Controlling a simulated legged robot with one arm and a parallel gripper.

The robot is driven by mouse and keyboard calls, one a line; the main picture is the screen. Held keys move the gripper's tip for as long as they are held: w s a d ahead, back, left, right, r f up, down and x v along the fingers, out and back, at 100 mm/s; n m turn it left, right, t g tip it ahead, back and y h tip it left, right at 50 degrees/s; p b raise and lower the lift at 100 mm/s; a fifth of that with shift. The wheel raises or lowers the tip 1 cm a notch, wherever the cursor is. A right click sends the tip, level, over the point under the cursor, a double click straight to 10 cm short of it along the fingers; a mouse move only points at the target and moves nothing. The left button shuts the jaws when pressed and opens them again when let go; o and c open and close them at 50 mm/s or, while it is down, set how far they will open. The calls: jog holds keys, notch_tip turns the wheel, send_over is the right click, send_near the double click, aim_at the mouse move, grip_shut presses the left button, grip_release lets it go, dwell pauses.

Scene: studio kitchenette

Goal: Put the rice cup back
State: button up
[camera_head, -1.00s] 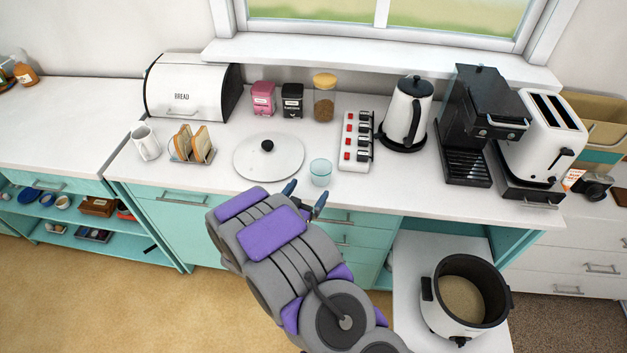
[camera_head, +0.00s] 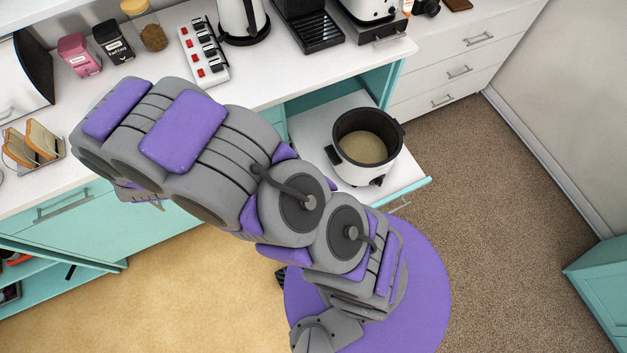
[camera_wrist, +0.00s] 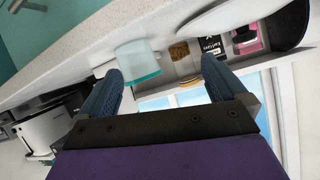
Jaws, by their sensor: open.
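The rice cup, a clear bluish-green cup (camera_wrist: 140,62), stands on the white counter (camera_wrist: 85,52) in the wrist view, beyond the fingertips and nearer the left finger. In the head view my arm hides it. My gripper (camera_wrist: 162,72) is open, with two blue fingers spread and nothing held between them. In the head view the gripper is hidden behind my arm. The rice cooker (camera_head: 348,174) stands lidless on a pulled-out white shelf, with pale grain-like contents in its dark pot.
A glass jar (camera_head: 150,32), black canister (camera_head: 114,42) and pink canister (camera_head: 79,56) line the counter's back. A power strip (camera_head: 204,55), kettle (camera_head: 240,20) and toast rack (camera_head: 36,146) stand nearby. A white lid (camera_wrist: 222,16) lies near the cup. The shelf juts past the cabinet front.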

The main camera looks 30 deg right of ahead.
jog(key=s+d+r+n+g+y, duration=0.2)
jog(key=s+r+g+y, duration=0.1)
jog(key=s+r, duration=0.25)
jog(key=s+d+r+n+g+y, duration=0.1)
jog(key=s+d+r+g+y, duration=0.3)
jog(key=r, duration=0.3)
jog(key=s+d+r+g+h, duration=0.1)
jog(key=s+d+r+g, duration=0.1)
jog(key=s+d, duration=0.4)
jog(key=s+d+r+g+h, duration=0.2)
jog(key=s+d, duration=0.5)
jog(key=s, duration=0.8)
jog(key=s+d+r+n+g+h, duration=0.1)
jog(key=s+d+r+g+h, duration=0.1)
jog(key=s+d, duration=0.4)
jog(key=s+g, duration=0.1)
jog(key=s, duration=0.4)
jog(key=shift+d, duration=0.25)
